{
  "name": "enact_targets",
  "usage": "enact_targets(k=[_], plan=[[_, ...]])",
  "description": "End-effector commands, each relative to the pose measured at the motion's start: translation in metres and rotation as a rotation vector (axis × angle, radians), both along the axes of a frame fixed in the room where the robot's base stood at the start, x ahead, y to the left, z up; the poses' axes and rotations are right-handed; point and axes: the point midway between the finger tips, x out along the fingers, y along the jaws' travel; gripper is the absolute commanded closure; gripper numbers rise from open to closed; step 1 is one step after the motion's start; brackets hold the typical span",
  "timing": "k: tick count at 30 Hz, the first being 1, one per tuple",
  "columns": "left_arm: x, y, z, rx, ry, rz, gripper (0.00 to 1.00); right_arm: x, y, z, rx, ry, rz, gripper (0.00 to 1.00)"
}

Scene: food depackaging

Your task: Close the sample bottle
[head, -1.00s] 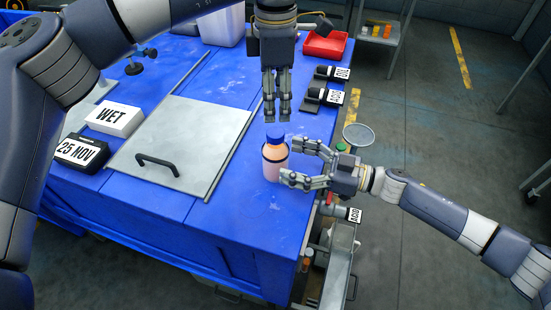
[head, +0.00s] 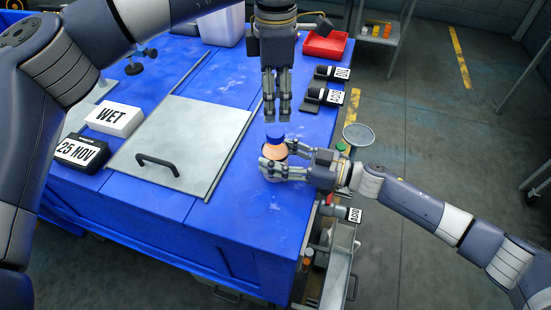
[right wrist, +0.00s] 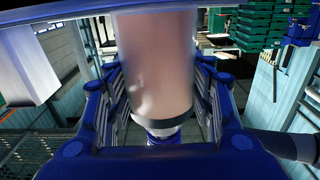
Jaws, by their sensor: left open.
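The sample bottle (head: 273,153) stands upright near the right edge of the blue table, its body pale orange. A blue cap (head: 276,131) sits at its top; whether it is screwed down I cannot tell. My left gripper (head: 276,119) points down just above the cap, its fingers open and apart from it. My right gripper (head: 268,166) reaches in from the right with its fingers on either side of the bottle, hiding its lower part. The right wrist view shows the bottle (right wrist: 155,60) between the fingers, with the blue cap (right wrist: 165,139) below it; firm contact is unclear.
On the blue table (head: 240,235) are a metal plate with a black handle (head: 190,140), a white WET block (head: 114,119), a black 25 NOV block (head: 80,152) and a red tray (head: 325,44). Labelled black holders (head: 325,95) line the right edge. The front of the table is clear.

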Motion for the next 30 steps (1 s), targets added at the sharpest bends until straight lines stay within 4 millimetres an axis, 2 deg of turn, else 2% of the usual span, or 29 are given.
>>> enact_targets(k=[4, 8, 15, 21, 30], plan=[[0.0000, 0.0000, 0.0001, 0.000, 0.000, 0.015, 0.50, -0.0001, -0.0002, 0.0000, 0.000, 0.000, 0.000, 1.00], [0.0001, 0.0002, 0.0002, 0.001, 0.000, 0.112, 0.50, -0.0001, -0.0002, -0.0001, 0.000, 0.000, 0.000, 1.00], [0.0005, 0.0004, 0.0004, 0.000, -0.002, 0.461, 0.50, -0.0001, -0.0003, -0.0002, 0.000, 0.000, 0.000, 1.00], [0.0005, 0.0005, -0.0001, 0.000, 0.000, 0.695, 0.50, -0.0001, -0.0003, -0.0002, 0.000, 0.000, 0.000, 1.00], [0.0005, 0.0005, 0.0000, 0.000, 0.000, 0.789, 0.50, -0.0001, -0.0003, -0.0002, 0.000, 0.000, 0.000, 1.00]])
